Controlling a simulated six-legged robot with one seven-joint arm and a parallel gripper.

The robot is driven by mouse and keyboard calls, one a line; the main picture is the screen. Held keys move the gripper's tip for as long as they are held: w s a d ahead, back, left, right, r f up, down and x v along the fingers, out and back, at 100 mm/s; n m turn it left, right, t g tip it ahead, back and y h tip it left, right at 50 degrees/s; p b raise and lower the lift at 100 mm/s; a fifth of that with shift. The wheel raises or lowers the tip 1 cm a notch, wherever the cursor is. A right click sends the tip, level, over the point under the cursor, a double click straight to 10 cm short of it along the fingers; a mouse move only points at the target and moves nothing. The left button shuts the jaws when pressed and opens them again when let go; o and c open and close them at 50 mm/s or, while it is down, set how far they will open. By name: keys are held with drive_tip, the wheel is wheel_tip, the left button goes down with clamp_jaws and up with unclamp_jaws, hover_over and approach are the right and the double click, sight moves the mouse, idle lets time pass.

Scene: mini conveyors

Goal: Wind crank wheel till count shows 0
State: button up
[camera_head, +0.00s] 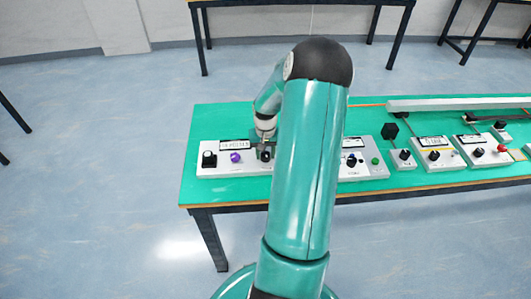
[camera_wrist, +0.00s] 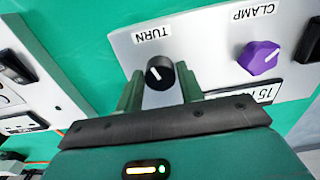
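A black knob labelled TURN (camera_wrist: 160,74), with a white pointer line, is on a white panel (camera_wrist: 205,52) in the wrist view. My gripper (camera_wrist: 160,88) has its two green fingers on either side of this knob, with small gaps showing. A count display (camera_wrist: 266,92) is seen upside down at the right; its visible part reads 15, and the rest is hidden. In the head view my gripper (camera_head: 265,148) is low over the white panel (camera_head: 222,172), partly hidden by my arm. No separate crank wheel is clearly recognisable.
A purple CLAMP knob (camera_wrist: 259,57) is beside the TURN knob, with a black knob (camera_wrist: 308,42) farther right. On the green table (camera_head: 198,122), a green button (camera_head: 375,161), several control boxes (camera_head: 437,154) and a pale conveyor (camera_head: 455,103) stand to the right.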

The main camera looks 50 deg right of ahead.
drive_tip(key=c, duration=0.5)
drive_tip(key=shift+c, duration=0.2)
drive_tip(key=shift+n, duration=0.5)
drive_tip(key=n, duration=0.4)
drive_tip(key=shift+n, duration=0.3)
drive_tip(key=n, duration=0.5)
drive_tip(key=o, duration=1)
drive_tip(key=shift+r, duration=0.1)
